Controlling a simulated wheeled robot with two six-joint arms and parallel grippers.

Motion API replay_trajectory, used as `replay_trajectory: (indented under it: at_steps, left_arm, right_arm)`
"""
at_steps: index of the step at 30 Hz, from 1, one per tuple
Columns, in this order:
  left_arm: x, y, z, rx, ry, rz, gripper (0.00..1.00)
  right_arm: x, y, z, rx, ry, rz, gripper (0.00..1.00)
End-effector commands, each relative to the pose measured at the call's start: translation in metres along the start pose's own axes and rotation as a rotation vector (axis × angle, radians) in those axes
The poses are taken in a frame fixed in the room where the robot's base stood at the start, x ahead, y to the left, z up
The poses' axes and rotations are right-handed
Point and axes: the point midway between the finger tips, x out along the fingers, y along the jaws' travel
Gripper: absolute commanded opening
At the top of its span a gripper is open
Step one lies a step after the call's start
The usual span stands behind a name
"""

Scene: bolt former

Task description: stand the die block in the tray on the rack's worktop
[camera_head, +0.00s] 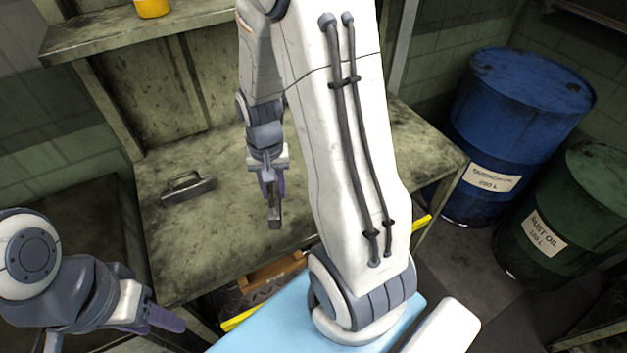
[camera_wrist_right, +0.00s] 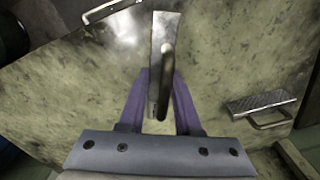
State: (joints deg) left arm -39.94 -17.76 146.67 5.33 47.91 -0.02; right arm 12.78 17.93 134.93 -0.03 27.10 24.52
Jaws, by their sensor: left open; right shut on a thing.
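My right gripper (camera_head: 272,192) is shut on the die block (camera_head: 275,215), a narrow grey metal piece, and holds it over the worktop (camera_head: 225,235). In the right wrist view the die block (camera_wrist_right: 167,28) sticks out beyond the purple fingers (camera_wrist_right: 160,100), with a dark rod-like part across it. A flat grey metal piece with a raised handle (camera_head: 190,189) lies on the worktop, left of the gripper; its ridged face shows in the wrist view (camera_wrist_right: 262,101). I cannot tell whether it is the tray. My left gripper (camera_head: 160,317) is open and empty at lower left.
My right arm hides the worktop's right middle. A shelf (camera_head: 200,28) with a yellow container (camera_head: 152,8) runs above the back. A brown wooden box (camera_head: 272,272) is below the front edge. Blue (camera_head: 520,130) and green (camera_head: 575,220) drums stand at right. The worktop's front left is clear.

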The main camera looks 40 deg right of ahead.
Motion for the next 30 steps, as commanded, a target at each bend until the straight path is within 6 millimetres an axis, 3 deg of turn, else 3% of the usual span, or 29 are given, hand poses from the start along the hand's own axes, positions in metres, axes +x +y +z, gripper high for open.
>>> replay_trajectory:
  at_steps: [6,13,20,30]
  left_arm:
    - [0.006,0.000,0.000,0.000,0.000,0.000,0.50]
    - [0.009,-0.001,0.001,0.000,0.000,0.000,0.50]
    - [0.009,-0.001,0.001,0.000,0.000,0.000,0.50]
    - [0.004,0.000,0.000,0.000,0.000,0.000,0.50]
  right_arm:
    - [-0.030,0.063,0.009,0.559,0.008,-0.004,0.00]
    - [-0.047,0.103,0.028,0.990,0.005,-0.004,0.00]
    - [-0.051,0.115,0.034,1.151,0.002,-0.002,0.00]
    - [-0.022,0.098,-0.011,1.156,-0.001,0.001,0.00]
